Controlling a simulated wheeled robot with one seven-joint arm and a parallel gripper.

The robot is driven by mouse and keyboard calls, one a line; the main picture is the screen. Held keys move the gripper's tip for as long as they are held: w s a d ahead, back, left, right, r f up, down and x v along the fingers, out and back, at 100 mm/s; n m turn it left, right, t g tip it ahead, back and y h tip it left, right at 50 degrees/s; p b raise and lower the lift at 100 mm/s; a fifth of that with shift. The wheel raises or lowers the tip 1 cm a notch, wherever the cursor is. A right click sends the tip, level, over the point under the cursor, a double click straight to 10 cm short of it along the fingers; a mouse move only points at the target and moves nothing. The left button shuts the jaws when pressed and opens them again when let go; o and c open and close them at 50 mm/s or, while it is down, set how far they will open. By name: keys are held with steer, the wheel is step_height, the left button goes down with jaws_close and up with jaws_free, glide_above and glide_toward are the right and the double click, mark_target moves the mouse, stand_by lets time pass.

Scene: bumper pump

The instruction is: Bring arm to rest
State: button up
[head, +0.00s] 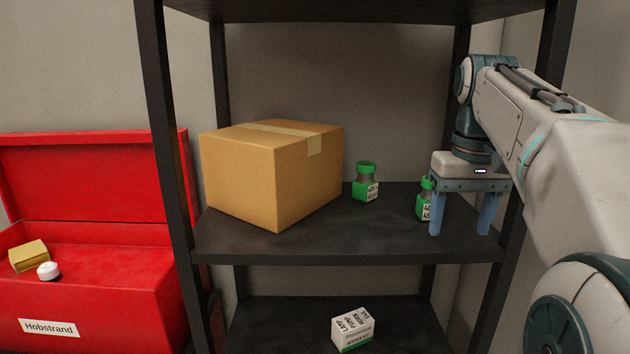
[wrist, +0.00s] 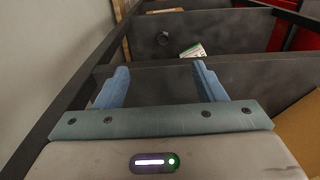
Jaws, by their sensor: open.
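My arm reaches in from the right in the head view. My gripper (head: 461,228) points down at the right side of the middle shelf (head: 330,240), with its two blue fingers spread wide. In the wrist view, my gripper (wrist: 160,70) has nothing between its fingers. A green-capped jar (head: 422,212) stands by the left finger in the head view, partly hidden by it. I cannot tell whether they touch. Another green-capped jar (head: 366,185) stands upright farther left.
A large cardboard box (head: 270,170) fills the left of the middle shelf. A small white-and-green carton (head: 353,330) sits on the lower shelf. Dark posts (head: 555,60) frame the rack. A red chest (head: 90,290) stands open at left, with a yellow block (head: 29,256) and white-topped item (head: 48,271).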

steer(key=s+a+f+t+b, duration=0.1)
steer(key=s+f, duration=0.3)
steer(key=f, duration=0.4)
steer(key=s+a+f+t+b, duration=0.1)
steer(key=s+a+f, duration=0.3)
steer(key=f, duration=0.5)
steer(key=s+a+f+t+b, duration=0.1)
steer(key=s+a+f+b, duration=0.1)
steer(key=s+f, duration=0.4)
step_height(320, 180, down, 4)
steer(key=shift+s+a+r+b, duration=0.25)
steer(key=shift+a+b, duration=0.15)
steer(key=shift+b, duration=0.15)
